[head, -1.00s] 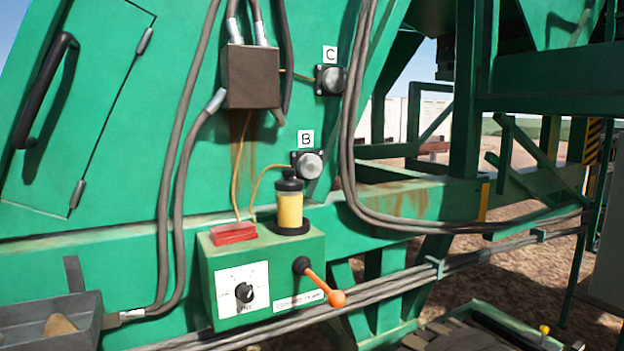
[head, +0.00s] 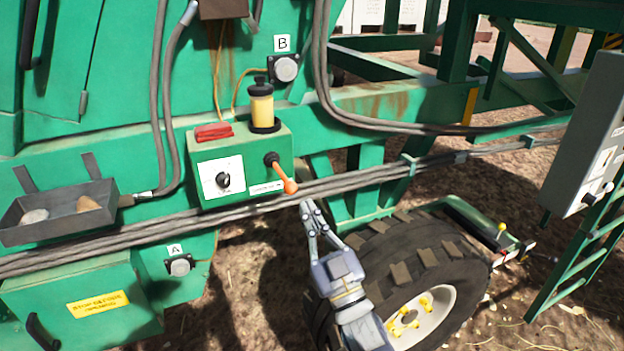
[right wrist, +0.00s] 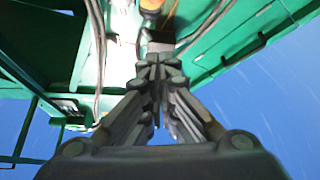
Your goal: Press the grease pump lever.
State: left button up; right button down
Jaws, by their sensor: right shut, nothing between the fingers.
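The grease pump lever (head: 281,174) is a black pivot with an orange handle. It slants down to the right from the front of a green pump box (head: 243,163). An orange end, likely the lever's, also shows in the right wrist view (right wrist: 151,12). My right gripper (head: 306,206) is shut and empty. In the head view it appears just below and right of the lever's orange end, with a small gap in the picture. In the right wrist view the closed fingers (right wrist: 158,62) point toward the orange end. My left gripper is not in view.
A yellow grease reservoir (head: 261,106) and a red block (head: 213,132) sit on the box, above a dial (head: 223,180). Cables (head: 330,183) run below it. A tray with stones (head: 100,217) is left. A wheel (head: 385,255) stands behind my right arm. A grey cabinet (head: 592,135) is right.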

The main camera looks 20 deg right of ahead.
notch_tip(320, 180, up, 6)
jog(key=p, duration=0.4)
send_over(293, 186)
jog(key=s+a, duration=0.2)
jog(key=s, duration=0.1)
jog(key=f, duration=0.3)
jog(key=d+f, duration=0.1)
jog(key=shift+w+f, duration=0.25)
jog(key=shift+w, duration=0.1)
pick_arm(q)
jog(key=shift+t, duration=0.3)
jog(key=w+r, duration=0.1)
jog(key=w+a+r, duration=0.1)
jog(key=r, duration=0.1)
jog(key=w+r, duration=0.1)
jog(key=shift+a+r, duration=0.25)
pick_arm(e)
jog(key=shift+d+f, duration=0.1)
jog(key=shift+f, duration=0.1)
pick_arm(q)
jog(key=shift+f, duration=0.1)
